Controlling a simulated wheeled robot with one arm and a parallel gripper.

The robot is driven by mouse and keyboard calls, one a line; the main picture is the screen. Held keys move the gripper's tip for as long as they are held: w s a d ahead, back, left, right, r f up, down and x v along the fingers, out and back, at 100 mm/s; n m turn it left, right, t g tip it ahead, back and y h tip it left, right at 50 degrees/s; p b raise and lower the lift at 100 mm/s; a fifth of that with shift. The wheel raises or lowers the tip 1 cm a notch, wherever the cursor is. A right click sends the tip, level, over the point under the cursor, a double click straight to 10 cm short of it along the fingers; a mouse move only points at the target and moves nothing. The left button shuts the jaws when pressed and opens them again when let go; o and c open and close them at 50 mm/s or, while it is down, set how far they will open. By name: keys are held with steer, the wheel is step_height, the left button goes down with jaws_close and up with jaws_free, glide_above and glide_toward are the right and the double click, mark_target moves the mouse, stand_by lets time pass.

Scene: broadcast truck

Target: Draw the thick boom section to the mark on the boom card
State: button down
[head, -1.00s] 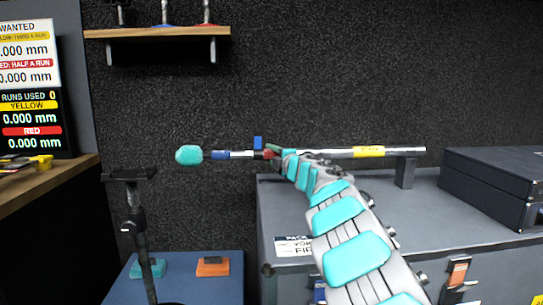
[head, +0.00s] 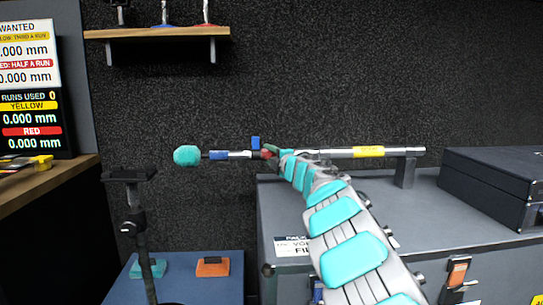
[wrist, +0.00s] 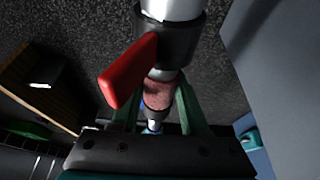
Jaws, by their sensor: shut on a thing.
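The telescopic boom lies level, its thick silver tube with a yellow band (head: 368,152) resting on a bracket on the grey case. Thinner sections with a blue collar (head: 219,155) run left to a teal foam tip (head: 187,155). A blue lever (head: 255,142) stands up near my gripper (head: 276,154). In the wrist view, my gripper (wrist: 160,98) is shut on the boom at a reddish-brown band (wrist: 158,94), just beyond a dark collar (wrist: 172,38) with a red lever (wrist: 127,72). A board at left (head: 30,80) reads WANTED, with yellow and red readings at 0.000 mm.
A grey case (head: 300,205) stands under the boom, with a dark box (head: 500,180) at right. A black stand (head: 135,215) rises at front left. A low blue surface (head: 205,285) holds teal and orange pieces. A wooden shelf (head: 160,33) is above.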

steer(key=a, duration=0.4)
steer(key=shift+a+f, duration=0.1)
steer(key=shift+a, duration=0.05)
steer(key=shift+c, duration=2)
jaws_free()
steer(key=b+v, duration=0.2)
steer(key=v, duration=0.5)
steer(key=shift+s, duration=0.4)
